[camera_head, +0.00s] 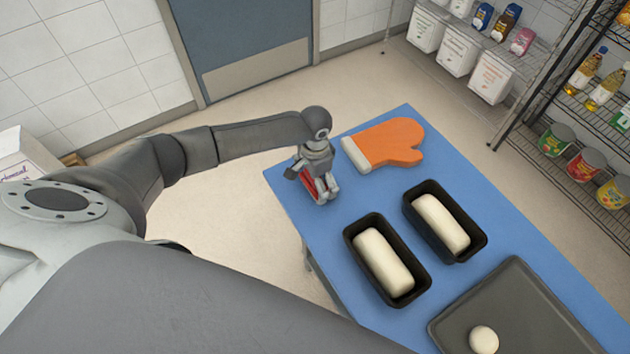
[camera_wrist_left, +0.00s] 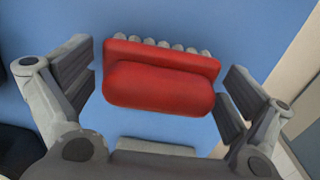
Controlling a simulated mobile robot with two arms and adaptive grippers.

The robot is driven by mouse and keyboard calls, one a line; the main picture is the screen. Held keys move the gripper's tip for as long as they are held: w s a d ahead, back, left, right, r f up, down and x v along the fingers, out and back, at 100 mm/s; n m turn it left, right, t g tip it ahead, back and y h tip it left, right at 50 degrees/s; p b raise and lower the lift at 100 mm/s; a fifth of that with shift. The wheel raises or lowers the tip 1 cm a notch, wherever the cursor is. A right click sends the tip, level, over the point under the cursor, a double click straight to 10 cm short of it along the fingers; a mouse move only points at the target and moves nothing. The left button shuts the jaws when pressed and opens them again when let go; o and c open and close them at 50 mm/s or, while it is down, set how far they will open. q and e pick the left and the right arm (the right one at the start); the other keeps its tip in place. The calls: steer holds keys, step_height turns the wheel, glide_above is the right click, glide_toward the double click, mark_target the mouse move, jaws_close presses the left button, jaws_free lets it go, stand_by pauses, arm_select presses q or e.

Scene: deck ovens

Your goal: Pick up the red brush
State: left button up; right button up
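The red brush (camera_wrist_left: 160,85) lies on the blue table top (camera_wrist_left: 240,35), with a row of pale bristle tufts along its far edge. In the left wrist view it sits between the two spread fingers of my left gripper (camera_wrist_left: 155,90), with a narrow gap on each side. In the head view my left gripper (camera_head: 318,190) is over the table's left corner, and the brush (camera_head: 309,184) shows only in part, mostly hidden by the fingers. My left gripper is open. My right gripper is not in view.
An orange oven mitt (camera_head: 392,143) lies just right of my left gripper. Two black loaf tins with dough (camera_head: 352,241) (camera_head: 412,205) stand nearer. A dark baking tray (camera_head: 530,318) with a dough ball (camera_head: 484,340) is at the lower right. Wire shelves (camera_head: 545,85) stand beyond the table.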

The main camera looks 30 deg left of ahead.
arm_select(q)
steer(key=c, duration=0.7)
steer(key=shift+r, duration=0.15)
steer(key=shift+w+r+b, duration=0.1)
steer(key=shift+r+b, duration=0.3)
steer(key=shift+r, duration=0.05)
step_height(320, 180, up, 2)
steer(key=shift+b, duration=0.55)
steer(key=shift+s+d+r+n+b, duration=0.9)
steer(key=shift+s+r+n+b, duration=0.2)
steer(key=shift+s+r, duration=1.05)
steer(key=shift+s+d+r+n+b, duration=0.9)
steer(key=shift+s+r+b, duration=0.35)
steer(key=shift+s+r, duration=0.85)
steer(key=shift+s+d+r+n+b, duration=0.85)
steer(key=shift+s+r+n+b, duration=0.3)
steer(key=shift+s+r, duration=0.95)
